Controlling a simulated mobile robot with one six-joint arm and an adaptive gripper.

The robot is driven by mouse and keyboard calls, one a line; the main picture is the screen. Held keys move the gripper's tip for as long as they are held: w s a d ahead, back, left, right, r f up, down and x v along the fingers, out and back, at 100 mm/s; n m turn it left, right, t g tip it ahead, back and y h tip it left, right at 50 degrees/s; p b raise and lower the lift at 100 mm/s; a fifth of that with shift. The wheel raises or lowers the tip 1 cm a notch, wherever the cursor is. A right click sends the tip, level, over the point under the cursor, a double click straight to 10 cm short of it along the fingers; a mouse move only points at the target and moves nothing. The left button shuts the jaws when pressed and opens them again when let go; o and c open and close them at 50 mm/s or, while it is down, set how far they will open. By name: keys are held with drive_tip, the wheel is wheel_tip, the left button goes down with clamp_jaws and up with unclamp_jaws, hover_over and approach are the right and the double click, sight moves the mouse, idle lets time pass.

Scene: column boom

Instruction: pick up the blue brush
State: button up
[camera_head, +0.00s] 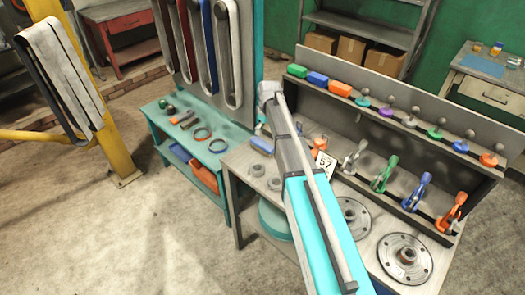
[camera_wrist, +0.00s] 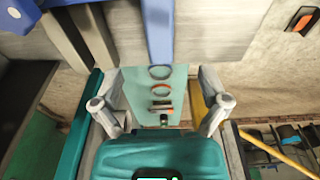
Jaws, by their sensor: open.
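A small blue block-shaped piece (camera_head: 317,79), which looks like the blue brush, lies on the upper ledge of the rack. It sits between a green piece (camera_head: 297,71) and an orange piece (camera_head: 340,88) of similar shape. Bristles cannot be made out. Another flat blue piece (camera_head: 262,145) lies on the bench below, beside my arm. My gripper (camera_wrist: 161,103) is open, with its two fingers wide apart and nothing between them. It is apart from the rack, to the left of the blue piece in the head view, where its fingers are not clear.
The rack (camera_head: 420,111) also holds coloured knobs and several clamps. Flanged discs (camera_head: 405,258) lie on the grey bench (camera_head: 236,190). A teal bench (camera_head: 165,140) with rings and tools stands left, below a panel of hanging belts (camera_head: 228,50). The floor at front left is clear.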

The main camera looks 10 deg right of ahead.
sight(262, 143)
drive_tip(key=shift+w+a+f+b, duration=0.1)
drive_tip(key=shift+w+f+b, duration=0.1)
drive_tip(key=shift+f+b, duration=1.6)
drive_tip(key=shift+f, duration=0.25)
drive_tip(key=shift+w+a+f+b, duration=0.1)
drive_tip(key=shift+w+f+b, duration=0.05)
drive_tip(key=shift+f+b, duration=1.1)
drive_tip(key=shift+w+a+f+b, duration=0.1)
drive_tip(key=shift+w+f+b, duration=0.05)
drive_tip(key=shift+f+b, duration=1.05)
drive_tip(key=c, duration=1.3)
drive_tip(key=shift+r, duration=0.1)
wheel_tip(262, 143, up, 3)
drive_tip(key=p, duration=0.3)
drive_tip(key=shift+f, duration=0.2)
drive_tip(key=s+r+p, duration=1)
drive_tip(key=s, duration=0.4)
